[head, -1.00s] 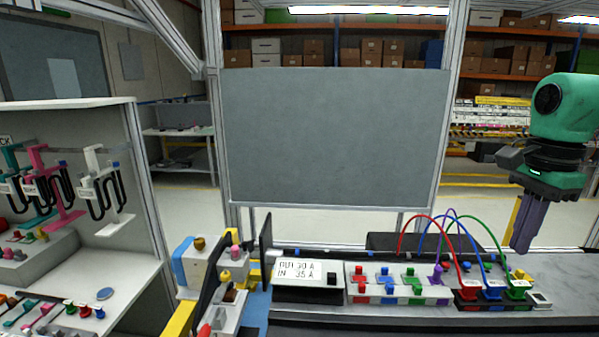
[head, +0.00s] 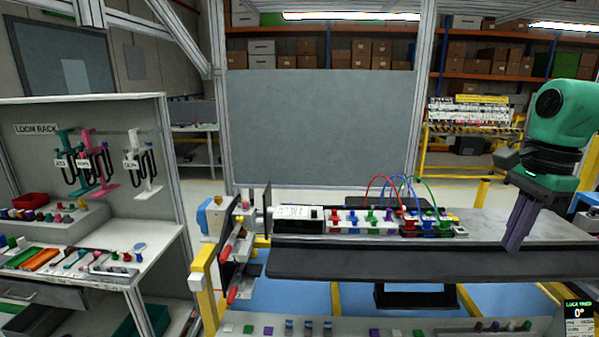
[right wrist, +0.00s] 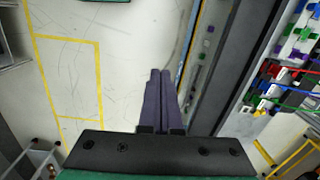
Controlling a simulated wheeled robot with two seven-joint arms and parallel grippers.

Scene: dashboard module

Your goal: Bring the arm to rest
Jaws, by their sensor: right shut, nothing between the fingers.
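My right arm comes in from the right in the head view, green with a black wrist. Its right gripper (head: 515,240) points down with its dark purple fingers together, beside the right end of the dashboard module (head: 370,222). In the right wrist view the fingers (right wrist: 160,95) are pressed together and empty, above open floor and beside the bench edge. The module carries coloured connectors and red, blue and green looped cables (head: 405,190). My left gripper is not in view.
A white loom rack (head: 85,120) with hanging looms and a parts shelf stands at the left. A dark bench ledge (head: 400,264) runs along the front. A row of small parts (head: 370,327) lies below it. A grey panel (head: 320,130) stands behind.

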